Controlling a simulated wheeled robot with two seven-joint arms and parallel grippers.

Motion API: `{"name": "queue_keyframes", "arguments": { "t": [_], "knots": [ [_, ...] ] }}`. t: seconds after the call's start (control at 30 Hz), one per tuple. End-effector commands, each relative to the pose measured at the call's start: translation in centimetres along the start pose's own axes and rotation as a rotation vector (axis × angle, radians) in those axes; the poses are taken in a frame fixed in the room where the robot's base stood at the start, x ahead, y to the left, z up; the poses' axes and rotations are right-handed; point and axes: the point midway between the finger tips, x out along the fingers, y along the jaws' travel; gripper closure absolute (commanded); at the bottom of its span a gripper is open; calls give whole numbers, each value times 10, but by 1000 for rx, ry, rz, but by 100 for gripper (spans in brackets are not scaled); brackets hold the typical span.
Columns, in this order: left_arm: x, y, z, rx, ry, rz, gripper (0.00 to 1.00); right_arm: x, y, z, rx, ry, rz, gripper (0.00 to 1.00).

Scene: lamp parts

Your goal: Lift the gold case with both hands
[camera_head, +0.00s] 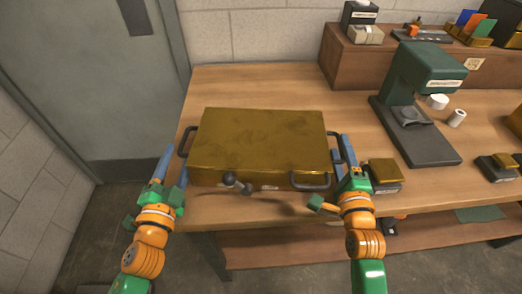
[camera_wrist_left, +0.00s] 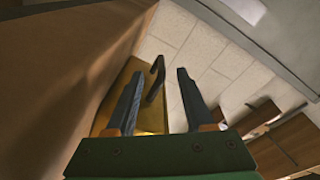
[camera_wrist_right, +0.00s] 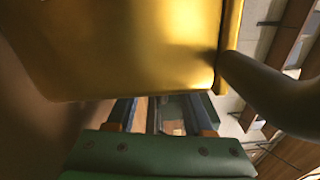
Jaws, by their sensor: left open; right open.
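The gold case (camera_head: 262,140) lies flat and closed on the wooden table. It has a dark handle on its left side (camera_head: 186,142), one on its right side (camera_head: 347,150) and one at its front right (camera_head: 311,183). My left gripper (camera_head: 172,160) is open at the case's left side; in the left wrist view the left handle (camera_wrist_left: 155,80) shows between its fingers, without visible grip. My right gripper (camera_head: 343,158) is open beside the right side.
A small gold-topped block (camera_head: 385,172) stands just right of my right gripper. A green press-like machine (camera_head: 425,95) stands further right, beside white rolls (camera_head: 457,118). A wooden shelf box (camera_head: 365,65) is at the back. Bare table lies behind the case.

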Motion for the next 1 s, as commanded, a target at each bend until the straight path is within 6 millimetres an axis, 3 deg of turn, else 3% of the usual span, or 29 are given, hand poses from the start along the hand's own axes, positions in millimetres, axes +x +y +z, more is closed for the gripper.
{"name": "queue_keyframes", "arguments": {
  "t": [0.1,0.3,0.63,0.67,0.83,1.0],
  "knots": [
    [21,-1,0,2,0,-2,47,12,-1,0,1,-1,-2,48],
    [41,-1,0,0,0,-1,47,24,-1,0,0,0,-1,48],
    [44,0,0,0,0,0,47,26,0,0,0,0,0,48],
    [44,0,0,0,0,0,53,26,0,0,0,0,0,54],
    [44,0,0,0,0,-1,99,26,0,0,0,0,0,100],
    [44,-1,0,0,0,-1,100,26,0,0,0,0,0,100]
  ]
}}
